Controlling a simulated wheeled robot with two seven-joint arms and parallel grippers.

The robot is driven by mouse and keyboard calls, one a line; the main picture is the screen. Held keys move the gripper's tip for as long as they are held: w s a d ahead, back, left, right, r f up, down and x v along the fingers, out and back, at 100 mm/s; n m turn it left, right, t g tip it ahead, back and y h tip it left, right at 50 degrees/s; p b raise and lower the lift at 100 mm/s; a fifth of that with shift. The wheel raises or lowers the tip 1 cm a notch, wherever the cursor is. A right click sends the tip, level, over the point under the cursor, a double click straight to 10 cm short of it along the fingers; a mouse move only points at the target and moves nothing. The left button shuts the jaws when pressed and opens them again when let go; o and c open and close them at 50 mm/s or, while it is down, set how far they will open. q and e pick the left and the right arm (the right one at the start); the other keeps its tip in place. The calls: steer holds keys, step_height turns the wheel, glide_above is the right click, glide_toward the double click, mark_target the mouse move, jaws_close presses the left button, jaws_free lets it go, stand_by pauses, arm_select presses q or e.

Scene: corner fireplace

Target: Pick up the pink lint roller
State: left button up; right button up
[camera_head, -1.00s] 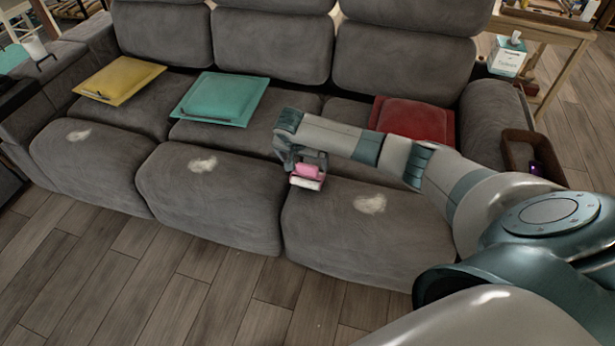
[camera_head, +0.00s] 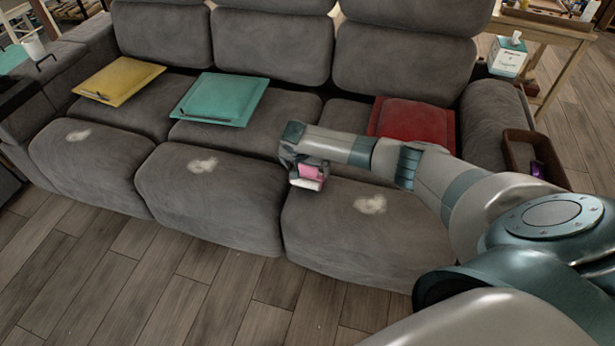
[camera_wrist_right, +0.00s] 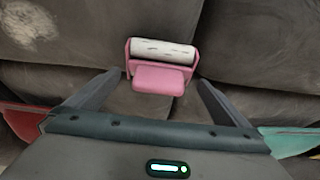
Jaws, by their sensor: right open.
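The pink lint roller (camera_head: 311,173) lies on the grey sofa seat, near the seam between the middle and right cushions. Its white roll points toward the sofa's front edge. My right gripper (camera_head: 306,175) is over it, pointing down, and partly hides it. In the right wrist view the lint roller (camera_wrist_right: 160,77) shows its white roll at the top and its pink handle toward me. The open fingers of my right gripper (camera_wrist_right: 160,92) stand to either side of the handle, with gaps on both sides. Whether the fingertips are level with the handle I cannot tell. My left gripper is not in view.
The sofa (camera_head: 215,220) has pale fuzzy patches on its front cushions, one patch (camera_head: 369,203) right of the roller. A yellow cushion (camera_head: 118,80), a teal cushion (camera_head: 219,98) and a red cushion (camera_head: 412,119) lie on the seats. A brown tray (camera_head: 516,150) sits on the right armrest.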

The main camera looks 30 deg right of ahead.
mark_target(309, 171)
steer(key=x, duration=0.3)
steer(key=shift+f, duration=0.1)
steer(key=shift+d+f+b, duration=0.2)
steer(key=shift+f+b, duration=0.1)
steer(key=shift+f, duration=0.1)
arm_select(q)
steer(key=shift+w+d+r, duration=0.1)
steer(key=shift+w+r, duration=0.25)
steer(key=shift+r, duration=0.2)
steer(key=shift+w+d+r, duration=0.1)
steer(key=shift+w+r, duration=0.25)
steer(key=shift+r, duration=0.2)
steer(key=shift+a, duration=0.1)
arm_select(e)
steer(key=c, duration=1)
